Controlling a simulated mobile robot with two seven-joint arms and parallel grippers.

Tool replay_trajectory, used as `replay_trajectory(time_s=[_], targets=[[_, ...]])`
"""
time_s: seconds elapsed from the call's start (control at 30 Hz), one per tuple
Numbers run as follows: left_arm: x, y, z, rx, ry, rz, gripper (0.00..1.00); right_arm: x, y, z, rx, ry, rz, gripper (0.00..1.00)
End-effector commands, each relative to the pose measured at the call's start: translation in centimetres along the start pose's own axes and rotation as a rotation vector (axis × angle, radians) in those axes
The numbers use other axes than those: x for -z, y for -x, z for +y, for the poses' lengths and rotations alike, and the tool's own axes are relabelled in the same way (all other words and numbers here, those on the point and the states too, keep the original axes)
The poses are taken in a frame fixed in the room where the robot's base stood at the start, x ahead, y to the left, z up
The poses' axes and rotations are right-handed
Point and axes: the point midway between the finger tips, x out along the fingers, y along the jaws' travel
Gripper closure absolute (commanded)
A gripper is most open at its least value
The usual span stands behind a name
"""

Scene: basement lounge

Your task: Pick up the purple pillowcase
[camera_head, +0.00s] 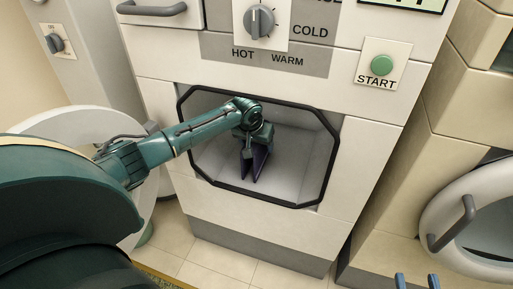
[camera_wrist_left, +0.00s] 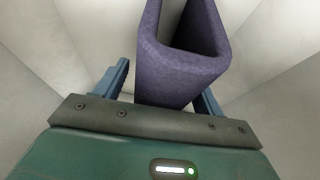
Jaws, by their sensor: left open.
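The purple pillowcase (camera_wrist_left: 180,75) is a folded, open-ended shape in the left wrist view, standing between the blue fingers of my left gripper (camera_wrist_left: 162,85). The fingers are open, one on each side of it; whether they touch it is not clear. In the head view my left arm reaches into the washer's dark-framed opening (camera_head: 187,110). There the left gripper (camera_head: 251,166) points down at the dark purple pillowcase (camera_head: 262,158), which it partly hides. My right gripper (camera_head: 416,281) shows only as two blue fingertips, apart and empty, at the bottom right edge.
The opening's rim and pale inner walls surround my left gripper closely. A white round door (camera_head: 65,125) stands open at the left. A green start button (camera_head: 381,65) and a dial (camera_head: 259,22) sit above. Another machine's round door (camera_head: 475,225) is at the right.

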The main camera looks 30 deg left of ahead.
Motion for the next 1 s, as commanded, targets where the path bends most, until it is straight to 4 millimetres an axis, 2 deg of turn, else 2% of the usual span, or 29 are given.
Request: replay_trajectory(time_s=[0.37, 0.9, 1.0], targets=[[-0.05, -0.08, 0.0, 0.0, 0.0, 0.0, 0.33, 0.12, 0.0, 0.02, 0.0, 0.0, 0.0, 0.64], [-0.04, -0.07, -0.01, 0.0, 0.0, 0.0, 0.77, 0.12, -0.01, 0.02, 0.0, 0.0, 0.0, 0.64], [0.0, -0.04, -0.01, 0.0, 0.0, 0.001, 0.81, 0.13, -0.01, 0.03, 0.0, 0.0, 0.0, 0.64]])
